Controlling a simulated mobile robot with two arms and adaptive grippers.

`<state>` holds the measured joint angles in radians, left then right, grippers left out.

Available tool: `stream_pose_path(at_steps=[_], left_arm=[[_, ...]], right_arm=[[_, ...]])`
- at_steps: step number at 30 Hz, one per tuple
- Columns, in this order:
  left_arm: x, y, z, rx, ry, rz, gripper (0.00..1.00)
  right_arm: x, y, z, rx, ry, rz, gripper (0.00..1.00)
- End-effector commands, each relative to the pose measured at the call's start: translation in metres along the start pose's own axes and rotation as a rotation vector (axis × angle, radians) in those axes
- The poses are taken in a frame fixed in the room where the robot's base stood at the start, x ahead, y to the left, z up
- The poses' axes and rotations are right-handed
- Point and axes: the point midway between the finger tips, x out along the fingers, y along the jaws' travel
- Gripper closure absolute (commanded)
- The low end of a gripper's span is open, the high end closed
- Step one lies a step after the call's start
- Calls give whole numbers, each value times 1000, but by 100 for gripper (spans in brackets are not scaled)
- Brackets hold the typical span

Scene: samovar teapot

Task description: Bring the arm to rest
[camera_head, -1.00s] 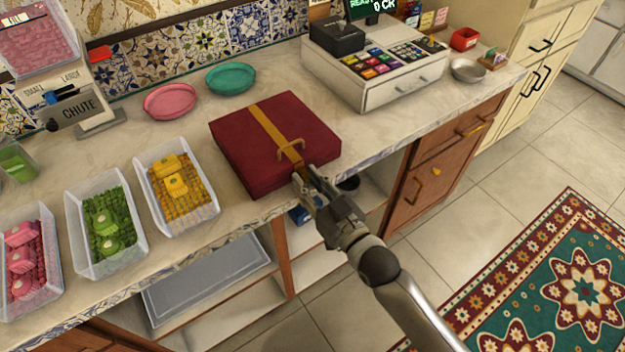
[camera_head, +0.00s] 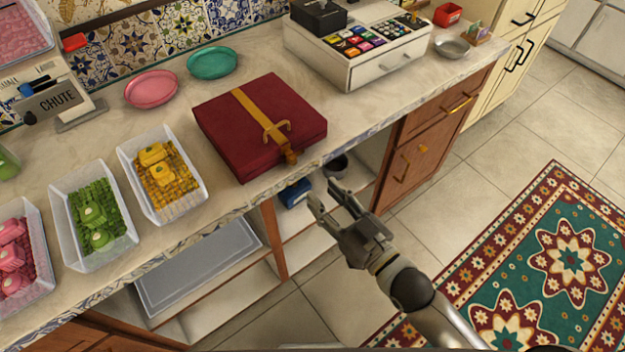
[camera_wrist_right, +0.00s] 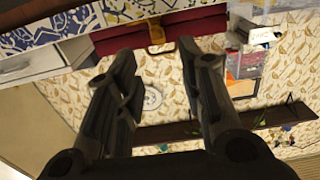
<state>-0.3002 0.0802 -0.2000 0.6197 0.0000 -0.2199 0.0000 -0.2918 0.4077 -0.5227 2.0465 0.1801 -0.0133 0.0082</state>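My right gripper (camera_head: 325,200) is in front of the counter edge, with its fingers apart and nothing between them. In the right wrist view its two fingers (camera_wrist_right: 165,75) also show apart and empty. A dark red box (camera_head: 260,125) with a yellow strap and handle lies on the counter (camera_head: 120,115), up and left of the gripper, clear of it. The box also shows at the top of the right wrist view (camera_wrist_right: 158,32). My left gripper is not in view.
Bins of yellow (camera_head: 165,180), green (camera_head: 95,225) and pink items (camera_head: 15,255) stand along the counter's left. A cash register (camera_head: 365,45) is at the back right. Open shelves (camera_head: 215,300) lie below the counter. A patterned rug (camera_head: 540,270) covers the floor at right.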

Motion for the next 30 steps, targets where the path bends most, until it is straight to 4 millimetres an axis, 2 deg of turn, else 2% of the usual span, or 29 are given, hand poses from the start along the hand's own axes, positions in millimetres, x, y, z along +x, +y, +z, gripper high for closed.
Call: stream_pose_path(at_steps=[6, 23, 26, 29, 30], left_arm=[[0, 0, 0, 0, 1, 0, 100], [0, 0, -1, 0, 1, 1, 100], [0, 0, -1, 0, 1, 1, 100], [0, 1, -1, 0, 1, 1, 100], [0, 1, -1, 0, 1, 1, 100]], right_arm=[[-15, 0, 0, -1, 0, 0, 64], [-16, 0, 2, -1, -3, 1, 64], [-15, 7, 20, -2, -39, 18, 64], [-17, 23, 65, -4, -128, 58, 64], [-20, 31, 90, -4, -177, 81, 64]])
